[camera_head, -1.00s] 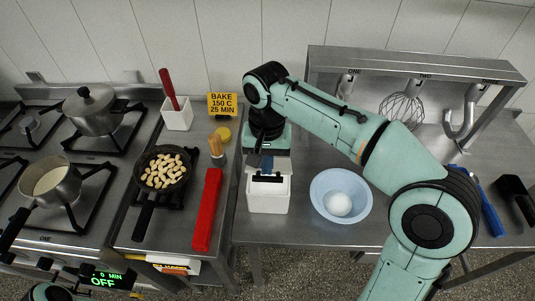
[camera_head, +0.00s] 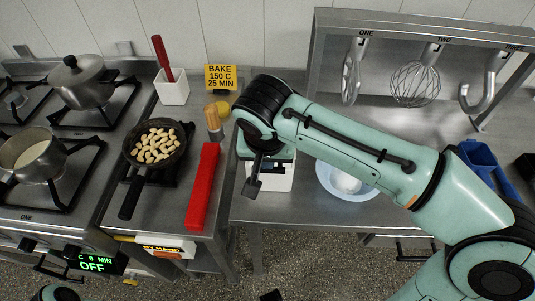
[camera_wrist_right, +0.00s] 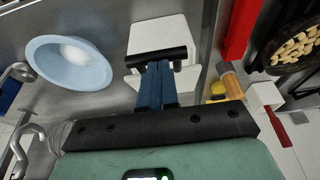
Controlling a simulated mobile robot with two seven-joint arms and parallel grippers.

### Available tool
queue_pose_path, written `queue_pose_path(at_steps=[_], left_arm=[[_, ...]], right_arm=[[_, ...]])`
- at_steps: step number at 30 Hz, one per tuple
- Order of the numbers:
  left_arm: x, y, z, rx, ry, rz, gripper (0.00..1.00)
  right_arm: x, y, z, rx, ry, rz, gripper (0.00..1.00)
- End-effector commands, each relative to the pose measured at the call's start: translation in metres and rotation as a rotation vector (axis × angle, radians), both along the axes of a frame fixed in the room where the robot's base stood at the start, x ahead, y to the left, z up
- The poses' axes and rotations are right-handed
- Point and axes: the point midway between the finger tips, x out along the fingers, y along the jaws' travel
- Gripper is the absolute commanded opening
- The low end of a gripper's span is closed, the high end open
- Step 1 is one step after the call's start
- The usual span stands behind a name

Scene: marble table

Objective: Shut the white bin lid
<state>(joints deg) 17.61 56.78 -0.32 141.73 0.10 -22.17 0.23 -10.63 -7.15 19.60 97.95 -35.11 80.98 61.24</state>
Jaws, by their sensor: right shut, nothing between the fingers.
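The white bin (camera_head: 284,181) stands at the left end of the steel counter, mostly hidden behind my right arm in the head view. In the right wrist view, a flat white surface of the bin (camera_wrist_right: 158,33) shows behind the fingers. I cannot tell clearly how far its lid is closed. My right gripper (camera_head: 252,188) is shut and empty, with its dark tips in front of the bin. The blue fingers and black tips also show in the right wrist view (camera_wrist_right: 157,60); contact with the bin is unclear.
A pale blue bowl (camera_head: 331,184) holding a white round thing is right of the bin. A red box (camera_head: 203,187) and a pan of nuts (camera_head: 156,143) are left. A steel rack (camera_head: 420,28) with hanging utensils stands behind. The floor in front is open.

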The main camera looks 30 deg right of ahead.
Motion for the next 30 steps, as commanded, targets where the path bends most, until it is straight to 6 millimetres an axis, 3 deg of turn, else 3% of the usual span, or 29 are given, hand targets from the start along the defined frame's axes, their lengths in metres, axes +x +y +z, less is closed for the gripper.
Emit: queue_pose_path(at_steps=[1,3,12,24,30], left_arm=[[0.003,0.000,-0.015,0.003,-0.015,0.004,0.61],[0.009,0.001,-0.024,0.005,-0.036,0.007,0.61],[0.022,0.001,-0.045,0.012,-0.080,0.017,0.61],[0.024,0.001,-0.047,0.013,-0.088,0.019,0.61],[0.021,0.000,-0.036,0.010,-0.077,0.015,0.61]], right_arm=[[-0.003,0.002,-0.014,-0.019,-0.029,0.003,0.00],[-0.007,0.004,-0.022,-0.046,-0.071,0.003,0.00],[-0.013,0.008,-0.042,-0.088,-0.142,-0.001,0.00],[-0.015,0.009,-0.046,-0.086,-0.141,-0.001,0.00],[-0.012,0.004,-0.032,-0.087,-0.141,-0.002,0.00]])
